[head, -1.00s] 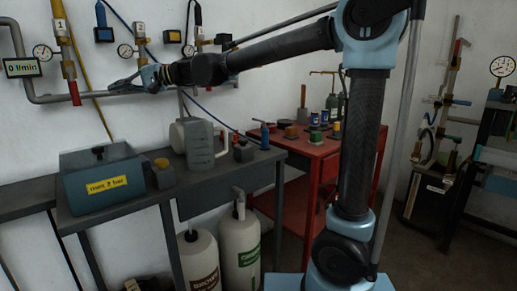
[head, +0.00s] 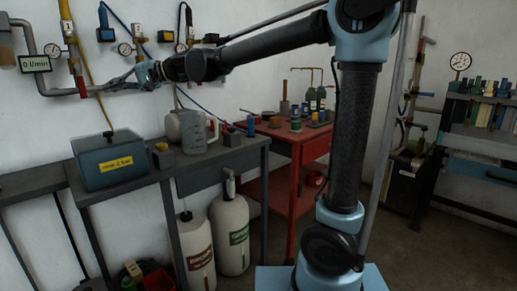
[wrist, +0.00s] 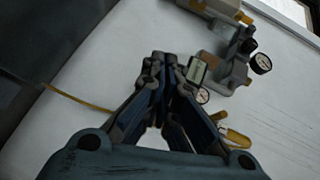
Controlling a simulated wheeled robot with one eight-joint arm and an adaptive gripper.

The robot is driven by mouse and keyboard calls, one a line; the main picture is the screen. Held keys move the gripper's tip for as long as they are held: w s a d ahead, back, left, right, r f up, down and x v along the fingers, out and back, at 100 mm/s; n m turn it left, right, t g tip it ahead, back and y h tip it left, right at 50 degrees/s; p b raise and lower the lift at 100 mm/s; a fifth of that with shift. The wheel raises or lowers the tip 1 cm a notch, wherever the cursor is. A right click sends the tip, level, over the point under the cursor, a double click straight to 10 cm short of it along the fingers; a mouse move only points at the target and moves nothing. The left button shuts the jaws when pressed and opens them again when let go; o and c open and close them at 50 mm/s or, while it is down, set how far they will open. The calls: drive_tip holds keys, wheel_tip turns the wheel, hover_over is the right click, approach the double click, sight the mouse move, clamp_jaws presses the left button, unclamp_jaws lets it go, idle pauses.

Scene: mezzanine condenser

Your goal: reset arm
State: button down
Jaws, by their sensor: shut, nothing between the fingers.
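My gripper (head: 122,83) is at the end of my raised arm, at the upper left of the head view, in front of the white wall and its pipe. Its fingers are shut and empty. In the wrist view my gripper (wrist: 164,64) shows with its dark fingers drawn together at the tips and nothing between them. The grey pipe (head: 50,92) and a red valve handle (head: 80,86) lie close to the fingertips in the head view. I cannot tell whether the fingers touch them.
A dark bench (head: 140,182) below the arm bears a blue-grey box (head: 108,160) and a jug (head: 193,132). A red cart (head: 283,185) with bottles stands behind my arm. Gauges (wrist: 261,63) show in the wrist view.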

drive_tip(key=w+d+f+t+h, duration=0.1)
drive_tip(key=d+f+h, duration=0.1)
drive_tip(key=d+f, duration=0.65)
drive_tip(key=w+d+f+t+h, duration=0.2)
drive_tip(key=d+f, duration=0.2)
drive_tip(key=d, duration=1)
drive_tip(key=w+d+f+t+h, duration=0.15)
drive_tip(key=d+f, duration=0.45)
drive_tip(key=d, duration=0.6)
drive_tip(key=s+d+f+m+h, duration=0.1)
drive_tip(key=s+d+f+h, duration=0.2)
drive_tip(key=d+f, duration=0.4)
drive_tip(key=s+d+f+m+h, duration=0.1)
drive_tip(key=s+d+f+h, duration=0.2)
drive_tip(key=d, duration=1)
drive_tip(key=s+d+f+m+h, duration=0.1)
drive_tip(key=s+d+f+h, duration=0.2)
drive_tip(key=s+d+f, duration=0.5)
wheel_tip(320, 180, down, 4)
drive_tip(key=shift+s+d+r+h, duration=0.1)
drive_tip(key=shift+s+d+h, duration=0.2)
drive_tip(key=shift+d, duration=0.95)
drive_tip(key=shift+w, duration=0.1)
